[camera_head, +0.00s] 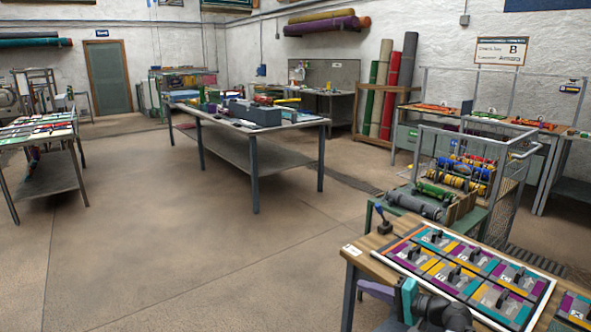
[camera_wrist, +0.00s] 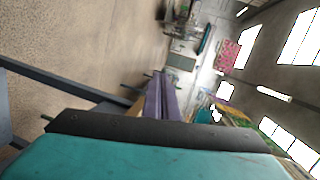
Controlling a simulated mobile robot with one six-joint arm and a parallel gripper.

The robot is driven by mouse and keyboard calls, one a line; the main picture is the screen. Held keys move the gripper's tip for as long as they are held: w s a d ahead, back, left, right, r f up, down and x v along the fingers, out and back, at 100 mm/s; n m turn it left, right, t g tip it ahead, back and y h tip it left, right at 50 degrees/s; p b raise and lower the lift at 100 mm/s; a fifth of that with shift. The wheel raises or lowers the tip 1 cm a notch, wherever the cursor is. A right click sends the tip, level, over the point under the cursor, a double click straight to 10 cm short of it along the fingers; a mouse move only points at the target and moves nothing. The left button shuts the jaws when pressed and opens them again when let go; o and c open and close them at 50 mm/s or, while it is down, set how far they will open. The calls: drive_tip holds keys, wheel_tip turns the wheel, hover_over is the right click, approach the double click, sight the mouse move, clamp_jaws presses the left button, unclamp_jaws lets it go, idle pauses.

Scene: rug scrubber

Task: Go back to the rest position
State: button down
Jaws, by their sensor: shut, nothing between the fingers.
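My gripper (camera_head: 364,286) shows at the bottom of the head view as purple fingers ahead of a teal wrist. It is just off the left front edge of the wooden-topped table (camera_head: 352,250), low beside it. In the wrist view my gripper (camera_wrist: 159,82) has its two purple fingers together with nothing between them. The wrist view is tilted, with floor at left and bright windows at right. Part of my arm is cut off by the bottom edge of the head view.
A panel board (camera_head: 549,294) with black handles lies on the near table. A green bench (camera_head: 470,217) with grey and green cylinders and a wire cart (camera_head: 515,185) stand behind it. A long workbench (camera_head: 310,122) is mid-room, another table (camera_head: 10,140) at left. Floor between is clear.

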drive_tip(key=s+a+f+n+g+h+p, duration=0.1)
drive_tip(key=s+a+f+g, duration=0.2)
drive_tip(key=s+a+f, duration=0.5)
drive_tip(key=s+a+f+n+g+h+p, duration=0.15)
drive_tip(key=s+f+g, duration=0.25)
drive_tip(key=f, duration=0.8)
drive_tip(key=s+a+f+g, duration=0.3)
drive_tip(key=s+a+f, duration=0.35)
drive_tip(key=f, duration=0.25)
drive_tip(key=s+d+f+n+g+h+p, duration=0.1)
drive_tip(key=s+d+f+n+g+h, duration=0.15)
drive_tip(key=s+f, duration=0.5)
drive_tip(key=s+d+f+n+g+h+p, duration=0.1)
drive_tip(key=s+f+g+h, duration=0.2)
drive_tip(key=s, duration=0.7)
drive_tip(key=s+d+f+n+h, duration=0.1)
drive_tip(key=s+d+f+h, duration=0.2)
drive_tip(key=d, duration=0.5)
drive_tip(key=shift+s+d+f+g+h, duration=0.2)
drive_tip(key=shift+s+d+g+h, duration=0.1)
drive_tip(key=shift+s+g, duration=0.1)
